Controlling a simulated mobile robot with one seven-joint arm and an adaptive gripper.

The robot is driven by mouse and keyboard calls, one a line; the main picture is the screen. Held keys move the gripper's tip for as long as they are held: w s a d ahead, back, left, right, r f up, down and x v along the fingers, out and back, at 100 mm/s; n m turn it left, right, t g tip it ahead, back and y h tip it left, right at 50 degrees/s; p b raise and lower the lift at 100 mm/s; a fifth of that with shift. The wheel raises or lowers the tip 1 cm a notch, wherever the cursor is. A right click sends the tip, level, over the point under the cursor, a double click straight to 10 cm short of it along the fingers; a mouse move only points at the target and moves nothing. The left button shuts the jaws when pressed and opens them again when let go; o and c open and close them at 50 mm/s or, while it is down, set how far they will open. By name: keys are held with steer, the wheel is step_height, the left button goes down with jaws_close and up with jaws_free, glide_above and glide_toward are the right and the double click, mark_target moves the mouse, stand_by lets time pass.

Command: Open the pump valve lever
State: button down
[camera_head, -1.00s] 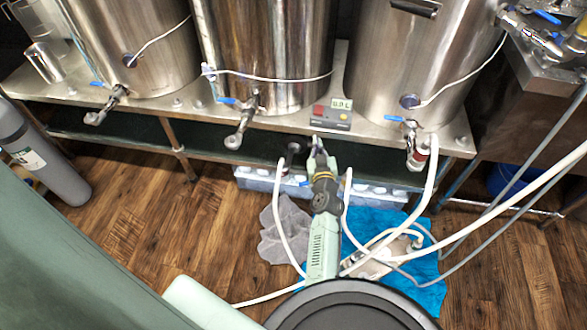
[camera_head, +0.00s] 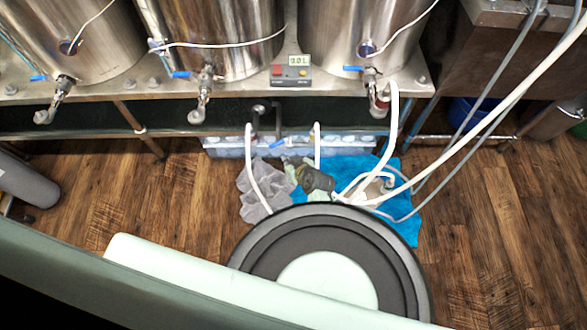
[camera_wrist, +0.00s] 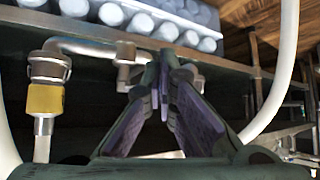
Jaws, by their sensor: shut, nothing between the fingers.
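A small blue lever (camera_head: 279,143) shows in the head view, low under the bench front by the dark pump fittings (camera_head: 262,112); I take it for the pump valve lever. My gripper (camera_wrist: 168,68) fills the middle of the wrist view, its dark fingers converging at the tips with nothing held. Behind the tips is a metal pipe with an elbow fitting (camera_wrist: 128,72); I cannot tell whether they touch it. The blue lever is not clear in the wrist view.
Steel kettles (camera_head: 345,35) with blue-handled taps stand on the bench. A crate of white-topped bottles (camera_head: 222,146) lies beneath it. White hoses (camera_head: 253,170) loop around the work area. A grey cloth (camera_head: 262,185) and blue cloth (camera_head: 405,228) lie on the floor.

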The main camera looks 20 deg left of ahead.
mark_target(277, 144)
steer(key=shift+w+a+f, duration=0.2)
steer(key=shift+w+a, duration=1.4)
steer(key=shift+a, duration=0.05)
steer(key=shift+a, duration=0.1)
steer(key=shift+a+m+b, duration=0.1)
steer(key=shift+m+b, duration=0.2)
